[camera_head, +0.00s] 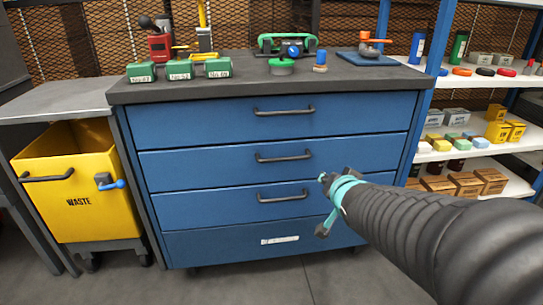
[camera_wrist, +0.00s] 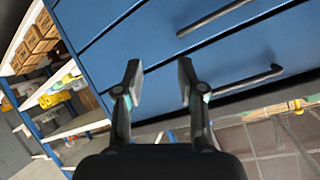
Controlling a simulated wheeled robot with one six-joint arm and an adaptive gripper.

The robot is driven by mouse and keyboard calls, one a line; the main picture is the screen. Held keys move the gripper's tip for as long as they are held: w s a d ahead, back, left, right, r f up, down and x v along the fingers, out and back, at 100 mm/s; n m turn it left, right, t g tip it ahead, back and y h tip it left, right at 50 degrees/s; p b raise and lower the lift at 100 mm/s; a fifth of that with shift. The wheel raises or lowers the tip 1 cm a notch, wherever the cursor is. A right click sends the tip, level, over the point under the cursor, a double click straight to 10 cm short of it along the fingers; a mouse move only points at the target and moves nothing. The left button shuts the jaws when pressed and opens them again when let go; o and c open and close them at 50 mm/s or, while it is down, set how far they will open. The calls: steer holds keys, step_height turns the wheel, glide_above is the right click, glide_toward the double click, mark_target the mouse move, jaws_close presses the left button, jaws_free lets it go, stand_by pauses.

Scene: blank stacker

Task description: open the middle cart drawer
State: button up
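The blue drawer cart (camera_head: 130,135) stands in the middle of the head view. It has three drawers with dark bar handles, above a bottom front with a white label. The middle drawer (camera_head: 220,172) looks shut, with its handle (camera_head: 283,156) clear of my gripper. My gripper (camera_head: 325,205) is in front of the cart's lower right, below and right of that handle. In the wrist view my gripper (camera_wrist: 159,82) is open and empty. That view is strongly rolled and shows two handles, one near the top (camera_wrist: 215,17) and one at right (camera_wrist: 245,82); which drawers they belong to is unclear.
A yellow waste bin (camera_head: 75,205) stands left of the cart. Green boxes (camera_head: 180,69) and tools lie on the cart top (camera_head: 240,86). A shelf (camera_head: 470,156) with boxes stands at right. Grey floor (camera_head: 250,283) lies open before the cart.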

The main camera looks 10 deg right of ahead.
mark_target(286, 159)
steer(key=w+a+f+m+t+y+b, duration=0.2)
steer(key=w+f+m+t+y+b, duration=0.35)
steer(key=w+f+y, duration=0.35)
steer(key=shift+t+y, duration=0.25)
steer(key=shift+y, duration=0.05)
steer(key=x, duration=0.4)
steer(key=r+x, duration=0.1)
steer(key=x, duration=0.3)
steer(key=r+x, duration=0.1)
steer(key=x, duration=0.3)
steer(key=shift+s+a+p, duration=0.15)
steer(key=shift+a+p, duration=0.05)
steer(key=shift+p, duration=0.2)
jaws_close()
